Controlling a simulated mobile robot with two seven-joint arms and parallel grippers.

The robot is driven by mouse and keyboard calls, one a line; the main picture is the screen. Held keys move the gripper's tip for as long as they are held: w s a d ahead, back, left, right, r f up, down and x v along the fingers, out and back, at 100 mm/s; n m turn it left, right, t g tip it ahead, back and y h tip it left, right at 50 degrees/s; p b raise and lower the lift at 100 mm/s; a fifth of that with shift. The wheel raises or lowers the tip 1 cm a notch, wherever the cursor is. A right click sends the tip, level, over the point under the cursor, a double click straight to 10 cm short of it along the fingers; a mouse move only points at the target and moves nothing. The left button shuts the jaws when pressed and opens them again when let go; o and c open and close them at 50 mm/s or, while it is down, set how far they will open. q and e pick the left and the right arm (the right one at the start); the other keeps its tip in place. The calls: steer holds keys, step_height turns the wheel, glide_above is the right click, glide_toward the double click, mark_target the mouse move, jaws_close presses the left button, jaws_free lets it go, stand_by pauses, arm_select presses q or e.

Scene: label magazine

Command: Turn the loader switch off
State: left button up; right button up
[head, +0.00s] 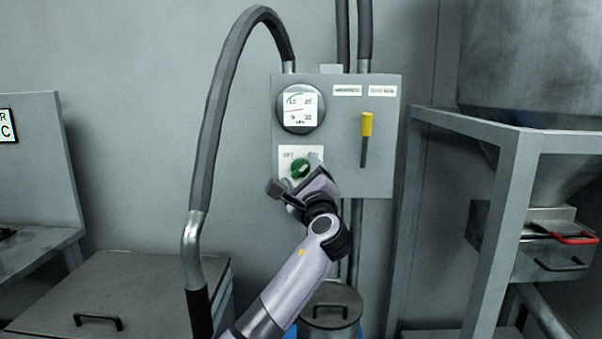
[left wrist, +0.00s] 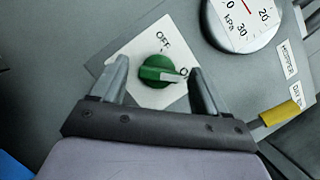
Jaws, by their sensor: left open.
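The loader switch is a green rotary knob (head: 301,169) on a white plate (head: 287,156) on the grey control box (head: 345,140). In the left wrist view the knob (left wrist: 157,71) has a pale pointer mark turned away from OFF, toward a second label partly hidden by a finger. My left gripper (head: 296,174) is in front of the knob. In the left wrist view the left gripper (left wrist: 159,72) is open, with one finger on each side of the knob and visible gaps. Whether the fingertips reach knob depth is unclear. My right gripper is not in view.
A round gauge (head: 300,108) sits above the switch. A yellow-handled lever (head: 366,125) is to its right. A thick grey hose (head: 213,125) arches down at the left. A metal frame (head: 505,180) with a hopper (head: 535,60) stands right; a lidded bin (head: 331,308) stands below.

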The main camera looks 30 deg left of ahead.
arm_select(q)
steer(key=shift+w+a, duration=0.15)
steer(key=shift+a, duration=0.05)
steer(key=shift+c, duration=0.3)
steer(key=c, duration=1)
